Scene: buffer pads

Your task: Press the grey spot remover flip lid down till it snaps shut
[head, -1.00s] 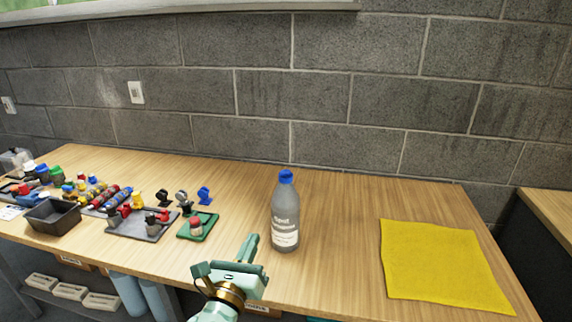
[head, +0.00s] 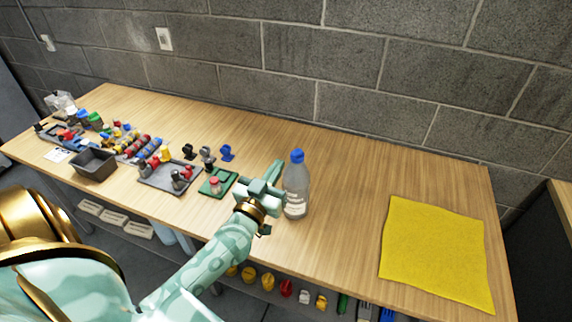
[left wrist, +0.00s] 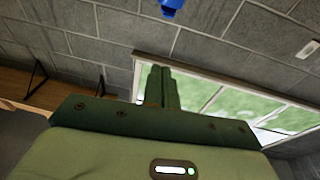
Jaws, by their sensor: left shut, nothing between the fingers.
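A grey bottle (head: 297,190) with a pale label stands upright near the front of the wooden table. Its blue lid (head: 297,156) is on top; I cannot tell whether the lid is raised or closed. A blue piece that looks like this lid (left wrist: 170,5) shows at the top edge of the left wrist view, partly cut off. My left gripper (head: 276,170) is shut and empty, its fingers pointing up just left of the bottle, with the tips a little below lid height. Its closed fingers (left wrist: 162,78) also show in the left wrist view. My right gripper is not in view.
A green pad (head: 230,177) with a red-topped piece and a grey tray (head: 152,183) of small parts lie to the left. Black, grey and blue pieces stand behind them. A dark bin (head: 94,165) is farther left. A yellow cloth (head: 437,253) lies at right. Table behind the bottle is clear.

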